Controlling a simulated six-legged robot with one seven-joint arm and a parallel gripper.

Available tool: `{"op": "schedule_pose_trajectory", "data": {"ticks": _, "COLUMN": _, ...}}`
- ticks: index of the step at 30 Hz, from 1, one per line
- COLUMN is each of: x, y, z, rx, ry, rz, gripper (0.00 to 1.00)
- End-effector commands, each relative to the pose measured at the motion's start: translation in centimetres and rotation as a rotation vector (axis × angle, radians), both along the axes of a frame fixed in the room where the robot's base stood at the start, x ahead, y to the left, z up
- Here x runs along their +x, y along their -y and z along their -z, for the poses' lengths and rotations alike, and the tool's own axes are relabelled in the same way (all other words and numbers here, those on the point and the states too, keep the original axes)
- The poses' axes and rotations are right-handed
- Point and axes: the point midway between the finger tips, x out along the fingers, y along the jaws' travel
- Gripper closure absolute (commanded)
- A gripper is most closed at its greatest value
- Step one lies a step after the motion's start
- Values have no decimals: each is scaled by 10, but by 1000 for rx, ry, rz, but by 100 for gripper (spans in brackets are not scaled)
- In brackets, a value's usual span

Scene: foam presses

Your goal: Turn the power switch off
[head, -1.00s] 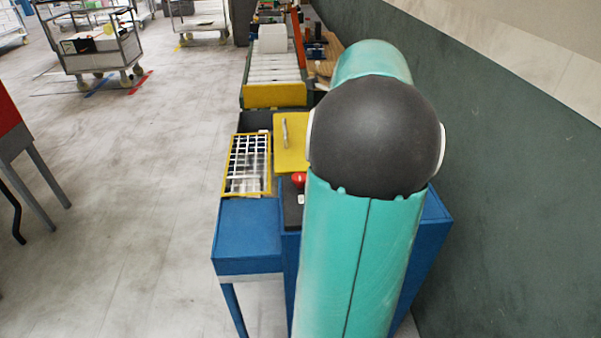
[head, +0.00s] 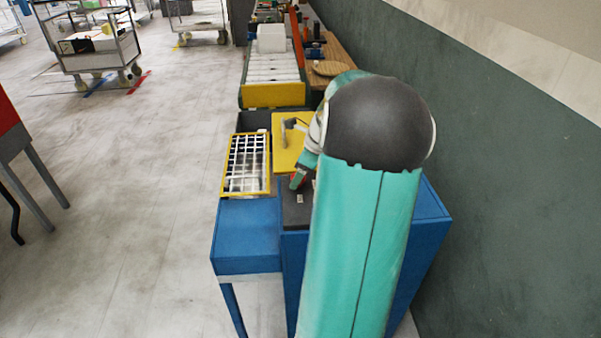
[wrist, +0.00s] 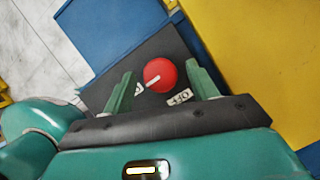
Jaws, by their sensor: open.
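The power switch is a round red knob (wrist: 160,75) on a dark panel (wrist: 145,58) in the wrist view. Its white line points down-left, toward a small white label partly hidden by my left finger. A second white label reading OFF (wrist: 180,97) sits below and right of the knob. My gripper (wrist: 158,70) is open, with one green finger on each side of the knob in the picture. Clear gaps show between knob and fingers; I cannot tell the height above it. In the head view my gripper (head: 299,179) is over the panel and mostly hides the knob.
A yellow plate (head: 288,155) with a handle lies beyond the panel. A yellow-framed grid (head: 246,163) is to its left. Blue machine housing (head: 247,235) surrounds the panel. A roller conveyor (head: 273,72) carries a white block (head: 271,38). A green wall (head: 500,150) stands close on the right.

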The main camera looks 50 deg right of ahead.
Motion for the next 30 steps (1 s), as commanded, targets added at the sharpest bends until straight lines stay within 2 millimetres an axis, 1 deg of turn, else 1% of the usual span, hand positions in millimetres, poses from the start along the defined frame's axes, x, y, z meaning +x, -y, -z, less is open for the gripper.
{"op": "schedule_pose_trajectory", "data": {"ticks": 1, "x": 0, "y": 0, "z": 0, "rx": 0, "ry": 0, "rz": 0, "gripper": 42}}
{"op": "schedule_pose_trajectory", "data": {"ticks": 3, "x": 0, "y": 0, "z": 0, "rx": 0, "ry": 0, "rz": 0, "gripper": 55}}
{"op": "schedule_pose_trajectory", "data": {"ticks": 5, "x": 0, "y": 0, "z": 0, "rx": 0, "ry": 0, "rz": 0, "gripper": 67}}
{"op": "schedule_pose_trajectory", "data": {"ticks": 6, "x": 0, "y": 0, "z": 0, "rx": 0, "ry": 0, "rz": 0, "gripper": 75}}
{"op": "schedule_pose_trajectory", "data": {"ticks": 8, "x": 0, "y": 0, "z": 0, "rx": 0, "ry": 0, "rz": 0, "gripper": 85}}
{"op": "schedule_pose_trajectory", "data": {"ticks": 14, "x": 0, "y": 0, "z": 0, "rx": 0, "ry": 0, "rz": -9, "gripper": 85}}
{"op": "schedule_pose_trajectory", "data": {"ticks": 20, "x": 1, "y": 0, "z": 0, "rx": -1, "ry": -1, "rz": -60, "gripper": 85}}
{"op": "schedule_pose_trajectory", "data": {"ticks": 26, "x": 1, "y": 1, "z": 0, "rx": -1, "ry": -1, "rz": -176, "gripper": 85}}
{"op": "schedule_pose_trajectory", "data": {"ticks": 30, "x": 2, "y": 2, "z": 0, "rx": -1, "ry": -1, "rz": -293, "gripper": 85}}
